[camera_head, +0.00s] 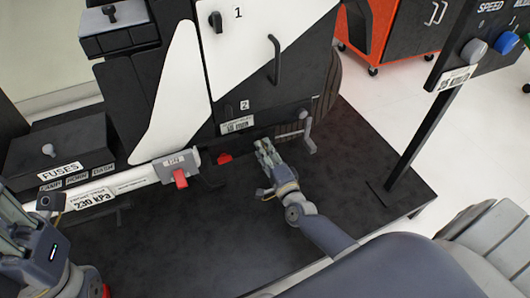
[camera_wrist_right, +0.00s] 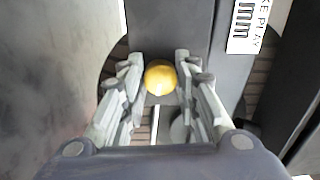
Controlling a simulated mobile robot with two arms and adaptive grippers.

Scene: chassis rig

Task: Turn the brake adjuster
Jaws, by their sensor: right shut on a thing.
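The brake adjuster shows in the right wrist view as a round, brass-yellow knob (camera_wrist_right: 160,77) on a dark grey upright part. My right gripper (camera_wrist_right: 160,85) has one finger on each side of the knob and is shut on it. In the head view my right gripper (camera_head: 263,148) reaches to the low front of the black chassis rig (camera_head: 270,95), and the knob is hidden there. My left gripper (camera_head: 18,215) is at the lower left of the head view, apart from the rig's adjuster; its fingertips are partly cut off.
A grey pedal-like lever (camera_head: 308,135) stands right of my right gripper. The dark platform (camera_head: 340,185) is bare in front; a post (camera_head: 425,140) stands right.

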